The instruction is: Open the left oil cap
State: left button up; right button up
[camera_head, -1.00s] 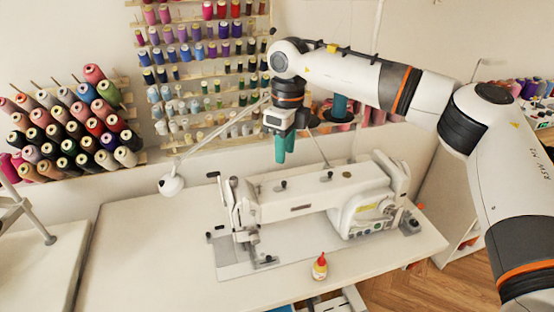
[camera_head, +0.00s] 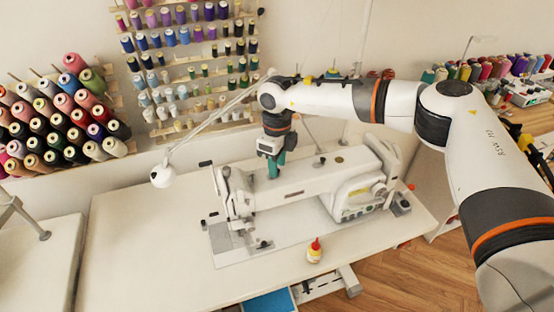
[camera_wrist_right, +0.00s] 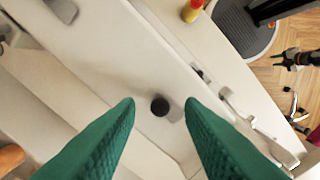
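The white sewing machine (camera_head: 300,190) stands on the table. My right gripper (camera_head: 274,172) points down over the left part of its top arm, green fingers lowered close to the surface. In the right wrist view the open fingers (camera_wrist_right: 160,104) are apart on either side of a small round black cap (camera_wrist_right: 160,106), not touching it. In the head view the fingers hide the left cap. Another dark cap (camera_head: 319,161) shows on the machine top further right. My left gripper is not in view.
A small bottle with a red tip (camera_head: 314,250) stands on the white table (camera_head: 150,240) in front of the machine. A white lamp (camera_head: 163,176) reaches over from the wall. Thread spools (camera_head: 60,120) fill racks behind. The table's left part is clear.

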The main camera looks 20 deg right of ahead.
jog(key=shift+f, duration=0.25)
grip_shut()
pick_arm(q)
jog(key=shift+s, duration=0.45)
